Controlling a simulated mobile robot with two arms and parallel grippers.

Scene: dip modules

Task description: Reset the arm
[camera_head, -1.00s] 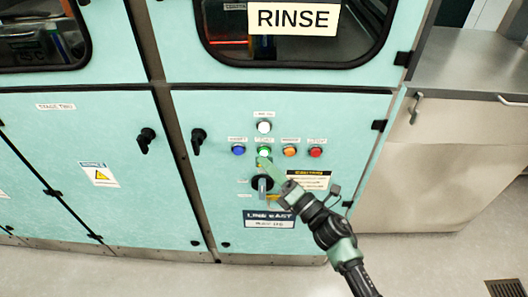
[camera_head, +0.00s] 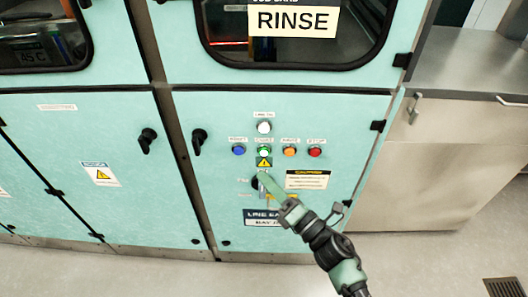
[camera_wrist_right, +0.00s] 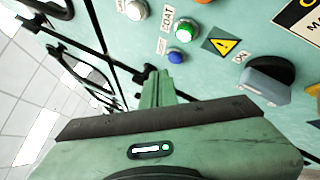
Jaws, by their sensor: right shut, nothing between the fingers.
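My right gripper (camera_head: 266,183) is in front of the lower control panel in the head view, its green fingers together with nothing between them. In the right wrist view its fingers (camera_wrist_right: 157,91) are shut and point toward the panel. A rotary switch with a black base and grey handle (camera_wrist_right: 266,82) is to the right of the fingers in that view. In the head view my gripper hides most of this switch. The green button (camera_head: 264,151) above it looks lit. My left gripper is not in view.
The teal cabinet panel also has a white button (camera_head: 264,127), a blue button (camera_head: 238,150), an orange button (camera_head: 289,151) and a red button (camera_head: 315,152). Black door handles (camera_head: 198,141) stick out at the left.

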